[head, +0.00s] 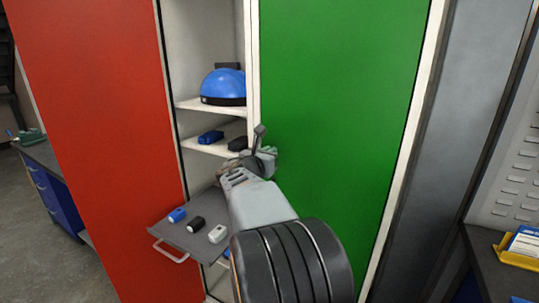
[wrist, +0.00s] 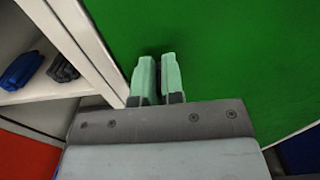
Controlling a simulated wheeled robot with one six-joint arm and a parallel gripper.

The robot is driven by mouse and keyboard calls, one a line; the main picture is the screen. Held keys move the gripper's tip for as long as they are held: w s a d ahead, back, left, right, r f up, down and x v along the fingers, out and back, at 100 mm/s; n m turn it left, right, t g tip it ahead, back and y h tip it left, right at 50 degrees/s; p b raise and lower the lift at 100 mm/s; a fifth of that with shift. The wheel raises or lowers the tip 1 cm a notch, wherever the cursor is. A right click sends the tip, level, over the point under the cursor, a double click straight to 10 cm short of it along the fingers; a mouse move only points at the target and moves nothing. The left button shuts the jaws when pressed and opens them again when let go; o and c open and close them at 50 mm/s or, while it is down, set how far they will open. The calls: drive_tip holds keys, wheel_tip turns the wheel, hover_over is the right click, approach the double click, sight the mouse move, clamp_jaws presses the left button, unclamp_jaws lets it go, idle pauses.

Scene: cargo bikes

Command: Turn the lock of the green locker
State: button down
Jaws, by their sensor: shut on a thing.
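The green locker door (head: 335,90) is closed and fills the middle of the head view; it also fills the upper right of the wrist view (wrist: 230,60). My gripper (head: 264,158) is at the left edge of this door. In the wrist view its two pale green fingers (wrist: 159,80) point at the door and are close together. A small dark piece, the lock (wrist: 158,76), shows between them, mostly hidden by the fingers. In the head view a dark lever-like part (head: 258,138) sticks up just above the fingers. I cannot tell the lock's exact angle.
Left of the green door is an open compartment with shelves, holding a blue helmet (head: 223,86) and small blue (head: 211,137) and dark items. A grey pulled-out tray (head: 165,229) with several small items juts out below, left of my arm. A red door (head: 90,120) stands further left.

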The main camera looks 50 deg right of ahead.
drive_tip(key=shift+f+m+b, duration=0.15)
drive_tip(key=shift+m+b, duration=0.15)
drive_tip(key=shift+b, duration=0.25)
drive_tip(key=m+b, duration=0.1)
drive_tip(key=b, duration=0.1)
drive_tip(key=m+b, duration=0.2)
drive_tip(key=shift+s+f, duration=0.15)
drive_tip(key=shift+f, duration=0.05)
drive_tip(key=shift+s+d+f+m+b, duration=0.1)
drive_tip(key=shift+s+m+b, duration=0.05)
drive_tip(key=shift+m+b, duration=2.35)
drive_tip(key=shift+s+f+m+b, duration=0.1)
drive_tip(key=shift+m+b, duration=2.15)
drive_tip(key=shift+b, duration=0.6)
drive_tip(key=shift+s+d+f+m+b, duration=0.1)
drive_tip(key=shift+s+m+b, duration=0.05)
drive_tip(key=shift+m+b, duration=2.35)
drive_tip(key=c, duration=1.2)
unclamp_jaws()
drive_tip(key=shift+r, duration=0.1)
drive_tip(key=shift+c, duration=0.2)
